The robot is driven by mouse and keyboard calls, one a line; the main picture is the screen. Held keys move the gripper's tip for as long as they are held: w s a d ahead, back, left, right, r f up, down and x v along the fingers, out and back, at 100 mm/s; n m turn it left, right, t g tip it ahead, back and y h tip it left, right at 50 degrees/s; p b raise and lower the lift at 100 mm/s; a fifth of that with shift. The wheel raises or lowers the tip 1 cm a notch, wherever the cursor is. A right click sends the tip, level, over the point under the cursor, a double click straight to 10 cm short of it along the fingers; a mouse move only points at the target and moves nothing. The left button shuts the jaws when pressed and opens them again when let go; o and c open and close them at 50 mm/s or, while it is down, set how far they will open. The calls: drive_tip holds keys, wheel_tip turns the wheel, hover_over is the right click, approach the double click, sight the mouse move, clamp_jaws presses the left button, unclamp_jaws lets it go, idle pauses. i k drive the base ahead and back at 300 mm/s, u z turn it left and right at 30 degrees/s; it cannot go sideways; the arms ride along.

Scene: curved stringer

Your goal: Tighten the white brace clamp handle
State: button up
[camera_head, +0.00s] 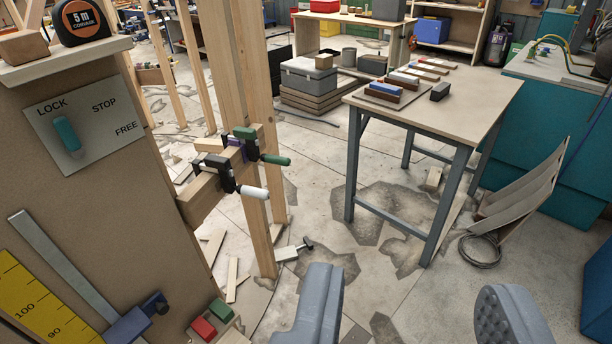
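The white brace clamp handle (253,192) sticks out to the right from a black clamp (220,172) on a horizontal wooden brace (205,190). Just above and behind it, a green handle (275,160) belongs to a second clamp with a green jaw (245,133). Both clamps sit where the brace meets upright wooden posts (257,220). My gripper (410,318) shows at the bottom edge with its two grey padded fingers wide apart and nothing between them. It is to the right of and nearer than the white handle, not touching it.
A panel with a LOCK/STOP/FREE lever (67,135) stands at the left. A bar clamp with a blue jaw (135,320) and red and green blocks (204,329) are lower left. A workbench (440,105) stands at right. Floor between posts and bench is cracked but mostly open.

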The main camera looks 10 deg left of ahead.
sight(247, 190)
drive_tip(key=u, duration=0.1)
drive_tip(key=i, duration=1.2)
drive_tip(key=u, duration=0.65)
